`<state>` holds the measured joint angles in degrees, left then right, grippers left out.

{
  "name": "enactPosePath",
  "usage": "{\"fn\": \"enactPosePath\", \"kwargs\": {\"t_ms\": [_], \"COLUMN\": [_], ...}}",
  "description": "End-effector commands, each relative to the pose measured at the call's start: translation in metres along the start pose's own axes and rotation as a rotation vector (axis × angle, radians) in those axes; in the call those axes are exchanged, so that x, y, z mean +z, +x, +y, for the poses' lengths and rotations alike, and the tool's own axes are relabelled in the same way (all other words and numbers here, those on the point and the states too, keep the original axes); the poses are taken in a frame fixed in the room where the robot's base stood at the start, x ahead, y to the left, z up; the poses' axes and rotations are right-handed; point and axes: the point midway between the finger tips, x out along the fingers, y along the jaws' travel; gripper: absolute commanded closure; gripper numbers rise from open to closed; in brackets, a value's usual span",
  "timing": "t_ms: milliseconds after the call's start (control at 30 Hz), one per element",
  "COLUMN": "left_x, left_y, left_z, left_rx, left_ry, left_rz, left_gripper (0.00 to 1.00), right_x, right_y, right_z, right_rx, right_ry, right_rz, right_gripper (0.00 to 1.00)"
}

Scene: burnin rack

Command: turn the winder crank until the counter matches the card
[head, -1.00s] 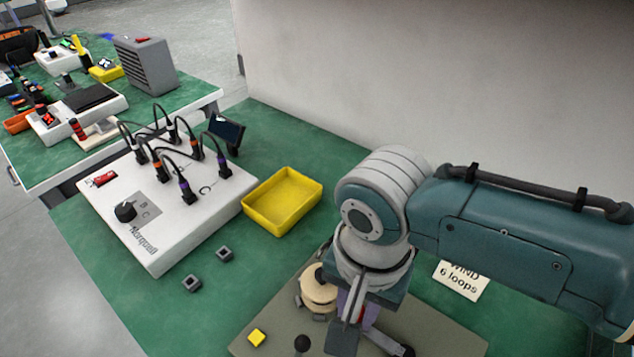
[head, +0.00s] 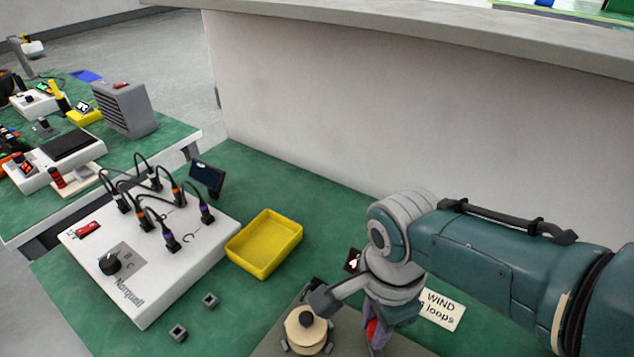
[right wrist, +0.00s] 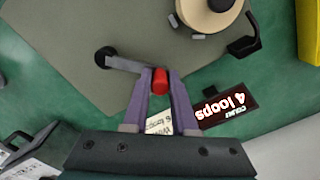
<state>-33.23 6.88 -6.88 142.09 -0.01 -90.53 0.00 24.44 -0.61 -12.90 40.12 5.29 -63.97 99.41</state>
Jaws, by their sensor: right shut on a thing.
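My right gripper (right wrist: 158,100) is shut on the red knob (right wrist: 160,80) of the winder crank (right wrist: 128,64); in the head view the gripper (head: 372,345) is partly hidden by my wrist. The crank arm runs from its dark pivot to the knob. The cream spool (head: 305,333) stands left of the gripper. The counter (right wrist: 226,104) shows "4 loops", upside down in the wrist view; it is mostly hidden in the head view (head: 352,261). My left gripper is out of view.
A yellow tray (head: 264,244) and a white box with cables (head: 150,255) stand on the green bench left of the winder. Two small grey blocks (head: 210,300) lie in front. A grey wall (head: 400,110) rises behind the bench.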

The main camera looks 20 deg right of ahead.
Motion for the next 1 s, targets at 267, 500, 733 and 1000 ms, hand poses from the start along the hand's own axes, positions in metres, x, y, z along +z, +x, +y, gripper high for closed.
{"fn": "enactPosePath", "kwargs": {"t_ms": [267, 500, 733, 1000], "left_x": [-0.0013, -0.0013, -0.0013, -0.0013], "left_y": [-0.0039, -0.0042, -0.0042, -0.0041], "left_z": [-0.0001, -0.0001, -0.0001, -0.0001], "left_rx": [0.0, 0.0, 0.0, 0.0], "left_ry": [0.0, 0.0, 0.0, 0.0], "left_rz": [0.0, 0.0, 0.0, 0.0], "left_gripper": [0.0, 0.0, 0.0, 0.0], "right_x": [-0.0062, -0.0075, -0.0075, -0.0075], "right_y": [-0.0013, -0.0012, -0.0013, -0.001], "right_z": [0.0009, 0.0009, 0.0008, 0.0009], "right_rx": [0.0, 0.0, 0.0, -0.001], "right_ry": [0.084, 0.102, 0.101, 0.101], "right_rz": [0.002, 0.002, 0.002, 0.002], "right_gripper": [1.0, 1.0, 1.0, 0.49]}}
